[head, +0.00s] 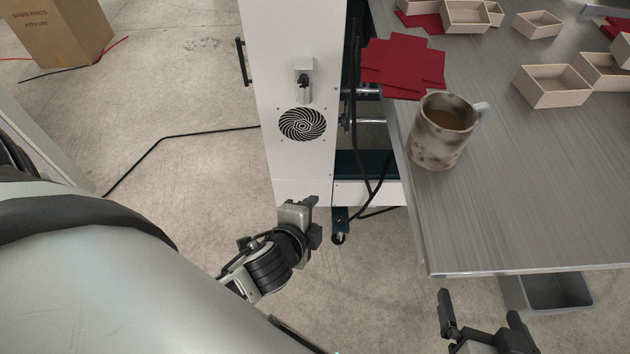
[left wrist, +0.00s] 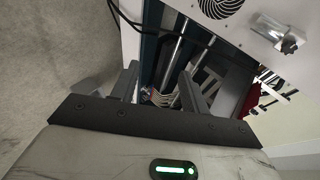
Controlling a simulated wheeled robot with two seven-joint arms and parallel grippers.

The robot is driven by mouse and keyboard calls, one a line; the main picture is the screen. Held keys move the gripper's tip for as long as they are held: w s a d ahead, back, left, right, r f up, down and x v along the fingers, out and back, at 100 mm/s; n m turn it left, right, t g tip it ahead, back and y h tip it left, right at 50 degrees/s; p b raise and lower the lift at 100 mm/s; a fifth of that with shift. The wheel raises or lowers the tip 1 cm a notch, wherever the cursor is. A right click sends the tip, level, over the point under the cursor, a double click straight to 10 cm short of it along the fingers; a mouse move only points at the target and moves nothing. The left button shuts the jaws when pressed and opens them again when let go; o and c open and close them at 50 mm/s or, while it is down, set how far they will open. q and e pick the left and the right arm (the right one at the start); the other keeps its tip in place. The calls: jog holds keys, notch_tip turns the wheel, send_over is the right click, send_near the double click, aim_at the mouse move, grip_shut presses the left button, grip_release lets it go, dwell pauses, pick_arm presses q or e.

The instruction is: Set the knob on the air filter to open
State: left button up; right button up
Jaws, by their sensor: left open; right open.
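The air filter (head: 303,66) is a small pale block on the front of a white machine panel. Its metallic knob (head: 304,90) hangs just below it, above a round black vent. In the left wrist view the knob (left wrist: 288,45) is at the upper right, seen at a slant; I cannot tell its setting. My left gripper (head: 312,222) is open and empty, below the vent and apart from the panel. Its two fingers (left wrist: 160,88) also show in the left wrist view with nothing between them. My right gripper (head: 482,312) is open and empty near the table's front edge.
The steel table (head: 500,220) to the right carries a mug (head: 441,135), red card blanks (head: 403,65) and several pale boxes (head: 552,86). Dark cables hang between panel and table. A grey bin (head: 545,291) is under the table. A cardboard box (head: 60,32) stands back left. The floor left of the panel is mostly clear.

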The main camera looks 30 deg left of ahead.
pick_arm(q)
jog(key=s+d+n+h, duration=0.1)
jog(key=n, duration=0.1)
jog(key=s+d+f+n+h, duration=0.1)
jog(key=n, duration=0.1)
jog(key=shift+s+d+n, duration=0.2)
jog(key=shift+d+n, duration=0.15)
jog(key=shift+n, duration=0.05)
